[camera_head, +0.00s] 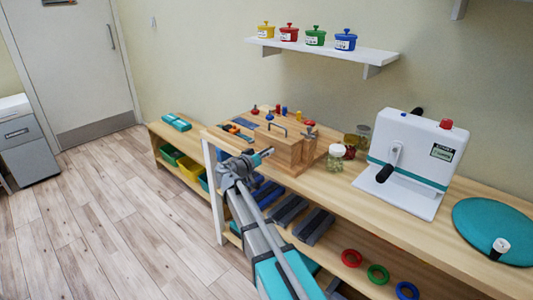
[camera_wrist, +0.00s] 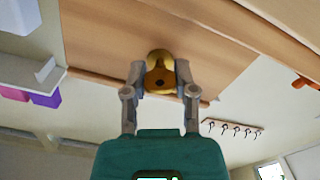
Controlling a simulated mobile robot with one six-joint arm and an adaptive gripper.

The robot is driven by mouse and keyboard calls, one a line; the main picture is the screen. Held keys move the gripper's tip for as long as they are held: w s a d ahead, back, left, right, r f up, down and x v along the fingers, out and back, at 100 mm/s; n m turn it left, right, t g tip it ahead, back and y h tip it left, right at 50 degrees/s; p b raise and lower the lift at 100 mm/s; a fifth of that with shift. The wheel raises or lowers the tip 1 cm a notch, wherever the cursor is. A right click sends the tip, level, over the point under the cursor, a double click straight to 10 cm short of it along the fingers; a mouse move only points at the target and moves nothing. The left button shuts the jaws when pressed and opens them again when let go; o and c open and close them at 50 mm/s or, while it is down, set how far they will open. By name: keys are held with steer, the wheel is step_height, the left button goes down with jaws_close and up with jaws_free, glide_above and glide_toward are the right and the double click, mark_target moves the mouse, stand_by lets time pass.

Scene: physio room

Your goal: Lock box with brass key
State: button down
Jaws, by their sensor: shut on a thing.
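The wooden box (camera_head: 292,158) stands on the workbench in the head view, with a metal handle on top. Its wooden face (camera_wrist: 105,35) fills the upper part of the wrist view. My gripper (camera_head: 262,156) is at the box's left front side in the head view. In the wrist view, the two fingers of my gripper (camera_wrist: 160,84) are shut on the brass key (camera_wrist: 159,80), gripping its bow from both sides. A round brass piece (camera_wrist: 160,56) shows behind the bow, against the wood. The key's shaft is hidden, so I cannot tell how far it is in.
The workbench (camera_head: 390,220) also carries jars (camera_head: 335,158) right of the box, a white crank device (camera_head: 410,160) and a teal disc (camera_head: 495,228). Small coloured pegs and tools lie behind and left of the box. Clear wooden floor (camera_head: 110,220) lies to the left.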

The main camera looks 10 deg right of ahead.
steer(key=n, duration=1.3)
stand_by(0.4)
steer(key=shift+c, duration=2)
jaws_free()
steer(key=shift+a, duration=0.15)
steer(key=v, duration=1.2)
